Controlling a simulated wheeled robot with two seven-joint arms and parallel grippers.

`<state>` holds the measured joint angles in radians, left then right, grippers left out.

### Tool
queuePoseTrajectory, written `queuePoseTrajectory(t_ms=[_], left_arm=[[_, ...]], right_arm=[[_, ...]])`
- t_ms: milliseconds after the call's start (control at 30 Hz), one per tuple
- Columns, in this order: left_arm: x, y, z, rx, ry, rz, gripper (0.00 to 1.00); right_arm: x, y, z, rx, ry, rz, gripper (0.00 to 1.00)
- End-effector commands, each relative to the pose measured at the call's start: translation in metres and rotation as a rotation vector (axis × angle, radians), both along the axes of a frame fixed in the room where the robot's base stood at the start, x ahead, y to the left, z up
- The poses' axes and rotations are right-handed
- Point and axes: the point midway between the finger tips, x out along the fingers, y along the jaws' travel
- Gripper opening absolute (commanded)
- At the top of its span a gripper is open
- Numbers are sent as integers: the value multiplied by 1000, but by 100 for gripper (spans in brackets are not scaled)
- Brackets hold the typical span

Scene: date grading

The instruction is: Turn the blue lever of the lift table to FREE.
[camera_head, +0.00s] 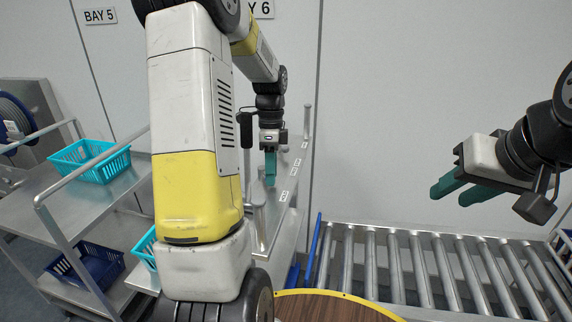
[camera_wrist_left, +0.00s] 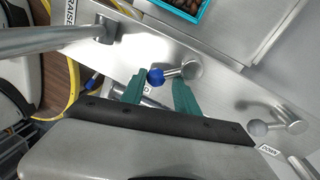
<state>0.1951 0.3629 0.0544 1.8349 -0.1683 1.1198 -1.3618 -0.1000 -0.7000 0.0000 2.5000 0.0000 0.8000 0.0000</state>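The blue lever shows in the left wrist view as a blue ball knob (camera_wrist_left: 155,76) on a short metal arm from a round hub (camera_wrist_left: 191,69). It lies on the metal panel of the lift table, with the knob pointing left. My left gripper (camera_wrist_left: 158,92) is open, its two teal fingers on either side of the knob end; contact cannot be told. A label behind the fingers is mostly covered. In the head view my left gripper (camera_head: 270,168) points down over the labelled panel (camera_head: 290,184), and the lever cannot be made out. My right gripper (camera_head: 460,191) is open and empty above the roller conveyor.
A grey-knobbed lever (camera_wrist_left: 258,128) sits near the DOWN label (camera_wrist_left: 270,151); a RAISE label (camera_wrist_left: 70,12) is at upper left. A basket of brown dates (camera_wrist_left: 204,14) is close by. The roller conveyor (camera_head: 430,268) is empty. A cart (camera_head: 95,205) holds a turquoise basket (camera_head: 72,153).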

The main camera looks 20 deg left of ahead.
Motion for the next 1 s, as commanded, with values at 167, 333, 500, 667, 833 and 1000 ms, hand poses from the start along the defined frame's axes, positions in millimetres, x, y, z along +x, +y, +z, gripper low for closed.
queuePoseTrajectory(t_ms=[167, 333, 500, 667, 833, 1000], left_arm=[[-1, 4, 0, 6, 3, 6, 0], [-1, 5, 0, 7, 3, 19, 0], [1, 4, 0, 8, 3, 73, 0], [4, 3, -1, 9, 5, 171, 0], [10, 0, -1, 10, 6, 319, 0], [16, -1, -1, 10, 5, 480, 0]], right_arm=[[0, 0, 0, 0, 0, 0, 36], [0, 0, 0, 0, 0, 0, 36], [0, 0, 0, 0, 0, 0, 36], [0, 0, 0, 0, 0, 0, 36], [0, 0, 0, 0, 0, 0, 36], [0, 0, 0, 0, 0, 0, 36]])
